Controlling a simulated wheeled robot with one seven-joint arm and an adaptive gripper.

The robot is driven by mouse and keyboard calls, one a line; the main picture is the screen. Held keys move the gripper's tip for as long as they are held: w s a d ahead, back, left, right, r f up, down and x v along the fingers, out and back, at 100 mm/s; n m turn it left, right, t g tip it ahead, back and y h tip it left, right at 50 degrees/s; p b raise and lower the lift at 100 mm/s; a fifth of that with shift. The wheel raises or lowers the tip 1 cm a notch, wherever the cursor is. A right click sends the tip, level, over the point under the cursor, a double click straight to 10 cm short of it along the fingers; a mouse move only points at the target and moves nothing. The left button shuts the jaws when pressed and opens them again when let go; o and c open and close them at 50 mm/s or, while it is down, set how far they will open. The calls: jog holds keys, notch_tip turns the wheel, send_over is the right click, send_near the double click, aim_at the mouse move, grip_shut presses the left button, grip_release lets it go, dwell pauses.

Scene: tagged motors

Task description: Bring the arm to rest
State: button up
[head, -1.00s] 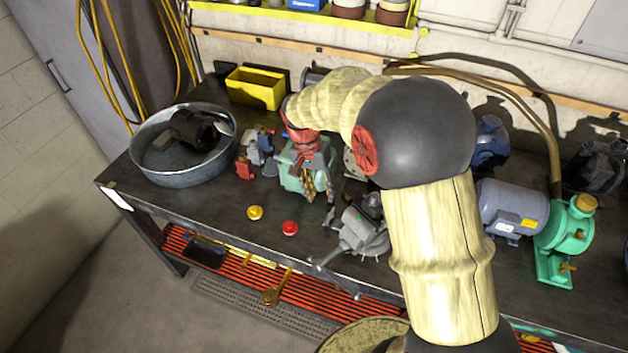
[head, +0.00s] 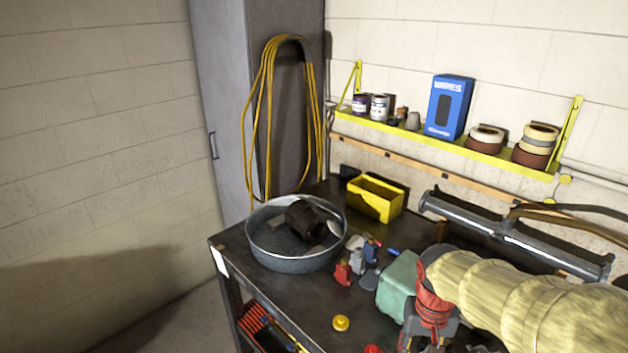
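My arm (head: 530,300), in a pale yellow sleeve, reaches in from the lower right of the head view. My gripper (head: 428,342), below a red wrist cover, is at the bottom edge over the dark workbench (head: 300,300). Its fingertips are mostly cut off, so I cannot tell whether it is open or shut. A green motor or pump housing (head: 397,285) stands just left of the wrist, partly hidden by it.
A round metal tub (head: 292,262) holding a dark motor (head: 308,220) stands at the bench's left end. A yellow bin (head: 375,200) is behind it. Small red and grey parts (head: 357,262) and a yellow button (head: 341,323) lie nearby. A yellow shelf (head: 440,140) runs along the wall.

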jog(key=s+a+r+n+t+b, duration=0.1)
jog(key=s+a+r+t+b, duration=0.2)
jog(key=s+r, duration=0.4)
jog(key=s+t+b, duration=0.1)
jog(key=s+t, duration=0.1)
jog(key=s, duration=0.1)
jog(key=shift+s+a+r+n+y, duration=0.15)
jog(key=shift+s+r+n+y, duration=0.15)
jog(key=shift+s+n, duration=0.1)
